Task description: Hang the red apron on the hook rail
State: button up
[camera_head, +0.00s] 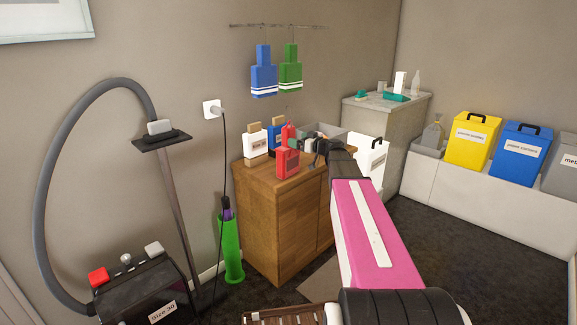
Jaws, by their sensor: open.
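The red apron (287,163) stands upright near the front edge of the wooden cabinet top, at its left part. It is a stiff, bottle-like shape with a narrow upper part. My gripper (302,139) is at the end of my arm, just right of the apron's upper part. It is open; it is small here and partly hidden by my arm, so I cannot tell whether its fingers touch the apron. The hook rail (310,26) is on the wall above. A blue apron (264,76) and a green apron (290,73) hang from it, with bare rail to their right.
A white board (256,143) and a blue board (276,136) stand behind the apron on the wooden cabinet (268,195). A grey tray is behind my gripper. A wall plug (213,109) with a black cable is left. A green bin (230,250) stands beside the cabinet.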

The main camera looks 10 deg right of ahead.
aim_at(293, 136)
jog(key=x, duration=0.6)
jog(key=shift+w+r, duration=0.2)
jog(key=shift+w, duration=0.2)
jog(key=c, duration=1.3)
